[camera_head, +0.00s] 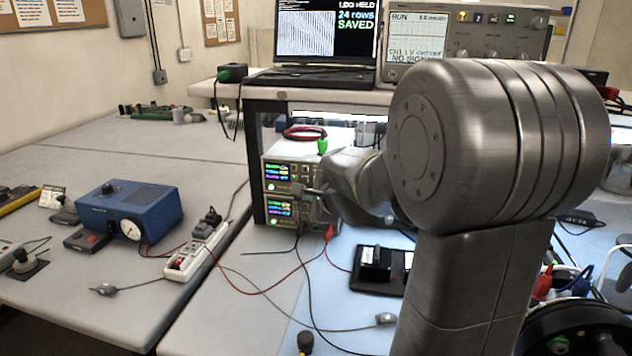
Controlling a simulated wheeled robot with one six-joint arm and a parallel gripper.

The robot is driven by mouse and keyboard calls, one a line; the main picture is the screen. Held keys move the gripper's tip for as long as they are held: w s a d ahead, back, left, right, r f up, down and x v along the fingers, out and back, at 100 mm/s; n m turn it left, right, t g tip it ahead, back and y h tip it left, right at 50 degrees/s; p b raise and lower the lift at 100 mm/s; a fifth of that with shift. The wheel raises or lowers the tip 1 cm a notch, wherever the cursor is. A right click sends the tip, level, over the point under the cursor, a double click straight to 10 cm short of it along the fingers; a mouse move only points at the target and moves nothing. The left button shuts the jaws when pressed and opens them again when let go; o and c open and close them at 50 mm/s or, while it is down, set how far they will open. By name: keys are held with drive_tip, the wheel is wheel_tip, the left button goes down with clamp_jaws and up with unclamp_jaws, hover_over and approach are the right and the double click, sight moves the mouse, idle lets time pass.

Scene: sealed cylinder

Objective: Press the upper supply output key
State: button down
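Two stacked power supplies stand under the shelf at the centre. The upper supply (280,177) has a lit display with coloured rows, and the lower supply (279,210) has a similar lit display. My gripper (308,190) reaches in from the right, with its tip in front of the right part of the upper supply's panel. The gripper is small and partly merged with the dark panel, so I cannot tell whether its fingers are open or whether it touches a key. The upper output key itself is not distinguishable; my arm and gripper cover part of the panels.
A laptop (326,40) and an oscilloscope (415,45) stand on the shelf above. A blue box with a dial (130,213) and a power strip (195,250) lie left. Red and black leads run from the supplies over the bench. A dark tray (380,268) sits in front.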

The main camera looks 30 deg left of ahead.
drive_tip(key=shift+w+a, duration=0.25)
drive_tip(key=shift+w, duration=0.5)
drive_tip(key=shift+w+a, duration=0.25)
drive_tip(key=shift+w, duration=0.45)
drive_tip(key=shift+w+a, duration=0.25)
drive_tip(key=shift+w, duration=0.5)
drive_tip(key=shift+w, duration=0.1)
drive_tip(key=shift+w+a, duration=0.1)
drive_tip(key=shift+w, duration=0.2)
idle(0.3)
drive_tip(key=shift+w+a, duration=0.1)
drive_tip(key=shift+w, duration=0.25)
idle(0.6)
drive_tip(key=shift+s, duration=0.15)
drive_tip(key=shift+s+d, duration=0.25)
drive_tip(key=shift+s, duration=0.35)
drive_tip(key=shift+s+d, duration=0.25)
drive_tip(key=shift+s, duration=0.55)
drive_tip(key=shift+s+d, duration=0.25)
drive_tip(key=shift+s, duration=0.55)
drive_tip(key=shift+s+d, duration=0.25)
drive_tip(key=shift+s, duration=0.55)
drive_tip(key=shift+w, duration=0.1)
